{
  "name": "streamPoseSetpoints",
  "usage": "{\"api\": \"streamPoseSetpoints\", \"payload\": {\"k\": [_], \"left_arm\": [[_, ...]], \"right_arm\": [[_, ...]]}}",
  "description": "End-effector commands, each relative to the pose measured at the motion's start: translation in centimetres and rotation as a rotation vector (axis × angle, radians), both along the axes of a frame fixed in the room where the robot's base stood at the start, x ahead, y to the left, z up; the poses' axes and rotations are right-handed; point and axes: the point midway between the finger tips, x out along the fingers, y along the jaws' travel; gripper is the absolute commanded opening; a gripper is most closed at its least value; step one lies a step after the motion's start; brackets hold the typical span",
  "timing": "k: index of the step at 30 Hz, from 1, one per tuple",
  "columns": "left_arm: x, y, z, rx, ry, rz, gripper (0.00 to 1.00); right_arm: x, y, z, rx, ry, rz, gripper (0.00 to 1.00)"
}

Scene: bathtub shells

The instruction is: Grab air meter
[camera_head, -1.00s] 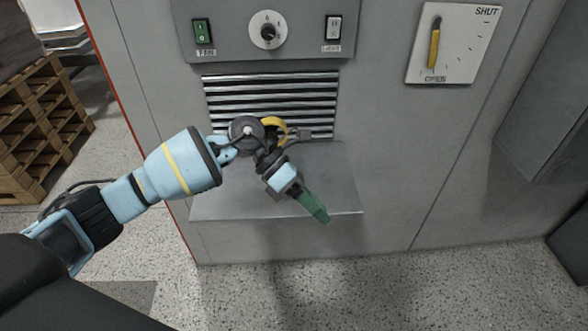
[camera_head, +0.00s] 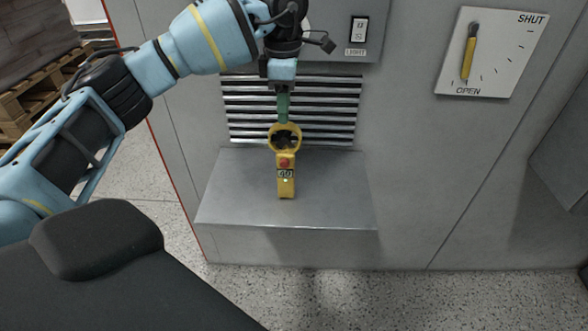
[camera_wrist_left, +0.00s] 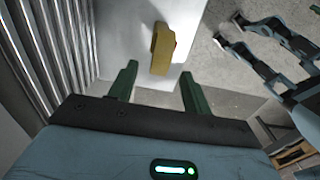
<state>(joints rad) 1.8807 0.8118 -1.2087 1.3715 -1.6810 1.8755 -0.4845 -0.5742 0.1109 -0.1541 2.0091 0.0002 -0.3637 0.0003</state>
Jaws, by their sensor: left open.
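The air meter (camera_head: 286,178) is a yellow handheld device with a ring-shaped top, a red button and a small display. It rests on the metal shelf, and its yellow body (camera_wrist_left: 162,50) also shows in the left wrist view. My left gripper (camera_head: 283,118) has green fingers and is above and behind the meter's ring in the head view. In the left wrist view the gripper (camera_wrist_left: 158,80) is open, with its two fingers apart and the meter beyond the gap between them, not held.
The grey metal shelf (camera_head: 330,200) juts from a cabinet below a slatted vent (camera_head: 335,108). A light switch (camera_head: 359,30) and a SHUT/OPEN lever plate (camera_head: 495,60) are on the cabinet. The shelf is clear either side of the meter. A wooden pallet (camera_head: 30,105) is at far left.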

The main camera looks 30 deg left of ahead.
Motion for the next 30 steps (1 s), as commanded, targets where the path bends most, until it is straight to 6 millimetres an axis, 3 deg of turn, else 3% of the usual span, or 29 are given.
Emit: {"api": "streamPoseSetpoints", "payload": {"k": [9, 16, 24, 30], "left_arm": [[0.0, 0.0, -2.4, -0.001, 0.000, 0.000, 0.49], [0.1, 0.0, -3.2, -0.001, 0.000, 0.000, 0.49], [0.4, 0.0, -6.8, -0.003, 0.001, -0.001, 0.49], [0.5, 0.0, -7.8, -0.003, -0.002, -0.001, 0.49]], "right_arm": [[-2.6, 0.0, -0.9, -0.003, 0.054, 0.001, 0.65], [-1.9, 0.0, -0.6, -0.002, 0.040, 0.001, 0.65], [-1.0, 0.0, 0.0, -0.001, 0.019, 0.000, 0.65], [-0.8, 0.0, 0.1, -0.001, 0.014, -0.001, 0.65]]}}
